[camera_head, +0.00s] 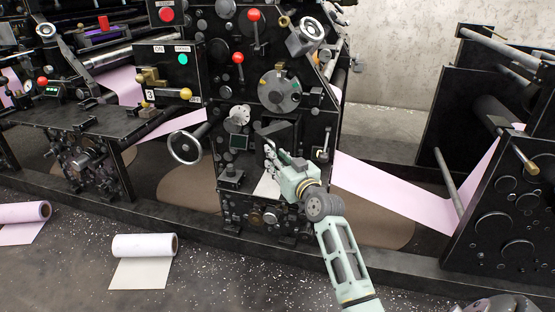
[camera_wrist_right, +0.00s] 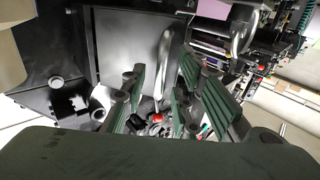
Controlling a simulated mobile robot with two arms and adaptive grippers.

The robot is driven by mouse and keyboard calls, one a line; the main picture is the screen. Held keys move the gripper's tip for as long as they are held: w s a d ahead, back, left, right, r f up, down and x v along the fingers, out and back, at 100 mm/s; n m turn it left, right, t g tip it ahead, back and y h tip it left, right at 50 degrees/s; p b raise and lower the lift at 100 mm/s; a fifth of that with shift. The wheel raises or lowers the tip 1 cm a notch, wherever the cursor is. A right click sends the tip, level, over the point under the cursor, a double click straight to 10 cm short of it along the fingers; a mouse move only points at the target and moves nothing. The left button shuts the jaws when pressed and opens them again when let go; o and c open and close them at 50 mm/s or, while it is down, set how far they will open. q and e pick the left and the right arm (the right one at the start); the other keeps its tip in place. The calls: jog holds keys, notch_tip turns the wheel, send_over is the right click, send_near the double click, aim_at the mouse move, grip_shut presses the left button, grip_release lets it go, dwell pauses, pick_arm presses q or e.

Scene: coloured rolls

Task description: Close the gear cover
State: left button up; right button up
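A dark flat panel (camera_head: 284,132), which looks like the gear cover, is on the front of the black machine's central column. It is partly hidden behind my right gripper (camera_head: 268,143). A large grey flat panel (camera_wrist_right: 125,42) with a dark edge fills the upper left of the right wrist view, beyond the fingers; it may be the same cover. How far the cover stands open cannot be told. My left gripper is not in view.
A handwheel (camera_head: 185,147) juts out left of the column, and a round grey dial (camera_head: 283,90) sits above. A pink web (camera_head: 395,187) runs to the right. White (camera_head: 145,246) and pink (camera_head: 25,212) rolls lie on the floor. A curved metal handle (camera_wrist_right: 164,60) is near the fingers.

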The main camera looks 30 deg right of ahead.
jog(key=shift+c, duration=0.5)
grip_shut()
